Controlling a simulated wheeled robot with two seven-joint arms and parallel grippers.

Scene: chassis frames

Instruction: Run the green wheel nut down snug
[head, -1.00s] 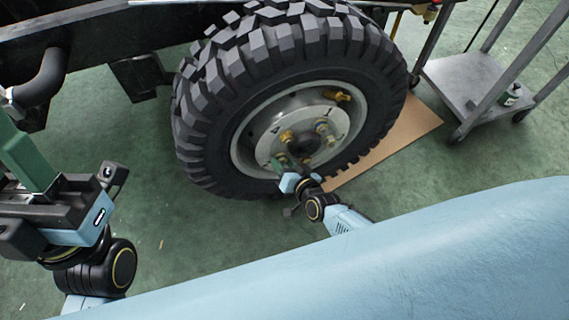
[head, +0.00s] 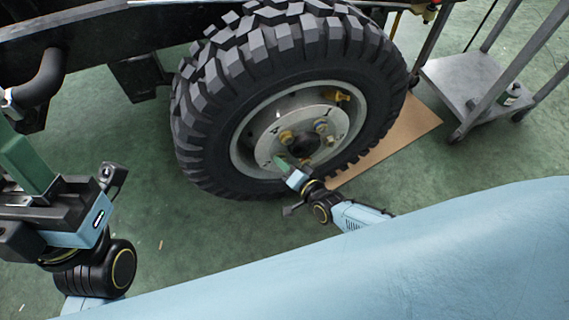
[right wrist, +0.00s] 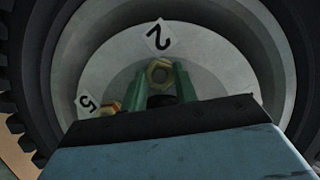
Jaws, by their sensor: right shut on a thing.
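The wheel (head: 258,165) has a pale hub plate (head: 268,135) with several brass-coloured nuts around its centre. My right gripper (head: 282,163) reaches the lower left part of the hub. In the right wrist view its green fingers (right wrist: 161,80) stand on either side of a dull yellow-green nut (right wrist: 160,72), just below the label "2", and are shut on it. The nut faces the camera; how far it sits from the plate cannot be told. My left gripper (head: 22,155) is at the far left, away from the wheel; its fingertips are not clearly visible.
Another nut (right wrist: 110,106) shows beside the label "5" in the right wrist view. A grey metal cart (head: 480,85) with a small bottle stands at the upper right. A cardboard sheet (head: 405,135) lies under the tyre. The green floor in front of the wheel is clear.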

